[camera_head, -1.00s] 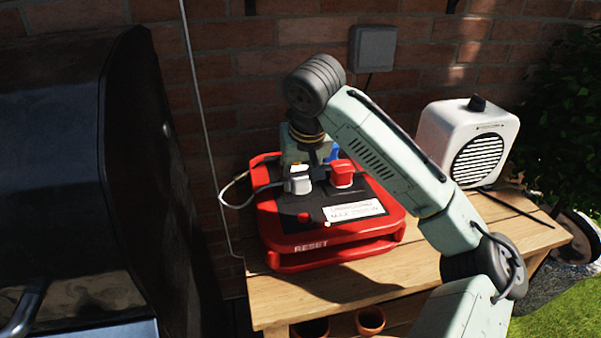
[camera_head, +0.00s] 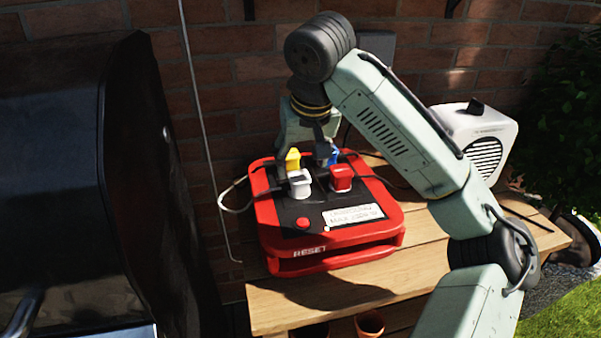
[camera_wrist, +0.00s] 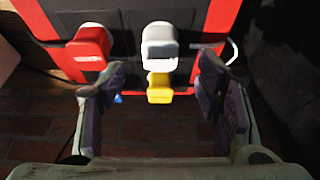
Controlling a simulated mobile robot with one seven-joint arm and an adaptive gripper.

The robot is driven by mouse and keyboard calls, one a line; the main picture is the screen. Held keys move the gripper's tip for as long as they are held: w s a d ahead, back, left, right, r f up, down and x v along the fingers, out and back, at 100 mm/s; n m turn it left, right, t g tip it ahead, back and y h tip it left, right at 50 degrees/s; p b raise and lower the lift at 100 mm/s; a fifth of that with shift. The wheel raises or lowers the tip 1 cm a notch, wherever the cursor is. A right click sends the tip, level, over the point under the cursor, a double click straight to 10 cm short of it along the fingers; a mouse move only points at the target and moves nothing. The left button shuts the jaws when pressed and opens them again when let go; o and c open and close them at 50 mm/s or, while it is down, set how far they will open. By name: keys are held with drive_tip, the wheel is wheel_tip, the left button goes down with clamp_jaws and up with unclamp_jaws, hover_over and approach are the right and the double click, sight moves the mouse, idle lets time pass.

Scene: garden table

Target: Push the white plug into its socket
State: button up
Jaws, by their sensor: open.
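The white plug (camera_head: 299,184) stands upright at a socket position on the red power block (camera_head: 370,235), with its grey cable running left. I cannot tell whether it sits fully home. It also shows at the top middle of the wrist view (camera_wrist: 159,46). My gripper (camera_head: 302,164) is open and above and behind the white plug, with no hold on it. In the wrist view my two fingers (camera_wrist: 160,72) are spread wide, with the white plug beyond their tips. The socket face under the plug is hidden.
A yellow plug (camera_head: 293,158) stands just behind the white one, a red plug (camera_head: 341,177) to its right, and a blue plug (camera_head: 334,156) behind the red. A white radio-like box (camera_head: 478,140) stands right on the wooden table (camera_head: 375,285). A dark grill (camera_head: 60,170) is left.

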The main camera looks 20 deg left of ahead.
drive_tip(key=v, duration=0.5)
drive_tip(key=shift+s, duration=0.1)
idle(0.3)
